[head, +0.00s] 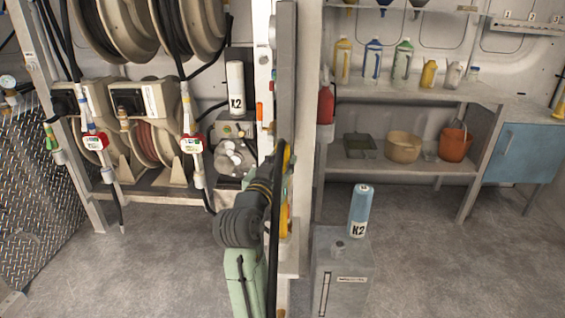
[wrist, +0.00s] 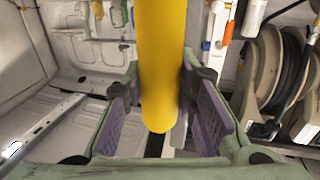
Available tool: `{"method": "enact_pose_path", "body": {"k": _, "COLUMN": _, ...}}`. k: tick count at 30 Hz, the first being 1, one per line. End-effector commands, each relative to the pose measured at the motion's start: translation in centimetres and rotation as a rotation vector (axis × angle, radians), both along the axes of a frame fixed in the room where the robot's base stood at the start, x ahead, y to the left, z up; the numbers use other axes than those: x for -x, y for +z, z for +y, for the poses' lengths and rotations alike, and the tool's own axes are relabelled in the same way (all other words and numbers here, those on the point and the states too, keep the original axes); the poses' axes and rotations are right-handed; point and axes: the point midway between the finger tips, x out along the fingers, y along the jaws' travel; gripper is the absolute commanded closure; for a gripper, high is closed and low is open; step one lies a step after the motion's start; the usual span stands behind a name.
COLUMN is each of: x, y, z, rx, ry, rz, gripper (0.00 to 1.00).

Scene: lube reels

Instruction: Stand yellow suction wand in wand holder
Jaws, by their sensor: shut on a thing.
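The yellow suction wand (wrist: 162,60) runs down the middle of the wrist view as a thick yellow tube with a rounded lower end. My gripper (wrist: 165,112) has its purple-padded fingers on both sides of the wand and is shut on it. In the head view, yellow parts (head: 285,212) show beside the upright post, partly hidden by my arm and a dark hose; they appear to be the wand. My gripper's fingers are hidden there. I cannot make out the wand holder for certain in either view.
Hose reels (head: 150,140) and hanging nozzles (head: 191,145) fill the left. A grey cabinet (head: 342,275) bearing a blue K2 cylinder (head: 360,210) stands right of the post (head: 285,70). A shelf (head: 400,170) holds containers. The floor at right is clear.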

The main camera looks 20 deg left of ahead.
Motion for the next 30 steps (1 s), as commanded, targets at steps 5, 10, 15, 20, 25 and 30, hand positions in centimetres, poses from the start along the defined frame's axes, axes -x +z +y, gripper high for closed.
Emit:
{"method": "enact_pose_path", "body": {"k": 5, "x": 0.0, "y": -0.2, "z": 0.0, "rx": 0.001, "ry": 0.0, "rz": 0.004, "gripper": 1.0}}
{"method": "enact_pose_path", "body": {"k": 10, "x": -0.1, "y": -0.2, "z": 0.0, "rx": 0.001, "ry": -0.001, "rz": 0.005, "gripper": 0.64}}
{"method": "enact_pose_path", "body": {"k": 15, "x": 0.0, "y": -0.2, "z": 0.0, "rx": 0.001, "ry": 0.0, "rz": 0.004, "gripper": 0.52}}
{"method": "enact_pose_path", "body": {"k": 20, "x": 0.0, "y": -0.2, "z": 0.0, "rx": 0.001, "ry": 0.0, "rz": 0.004, "gripper": 0.51}}
{"method": "enact_pose_path", "body": {"k": 25, "x": 0.1, "y": -0.3, "z": 0.0, "rx": 0.001, "ry": 0.0, "rz": 0.006, "gripper": 0.51}}
{"method": "enact_pose_path", "body": {"k": 30, "x": 1.8, "y": -0.2, "z": 0.1, "rx": 0.001, "ry": 0.003, "rz": 0.004, "gripper": 0.51}}
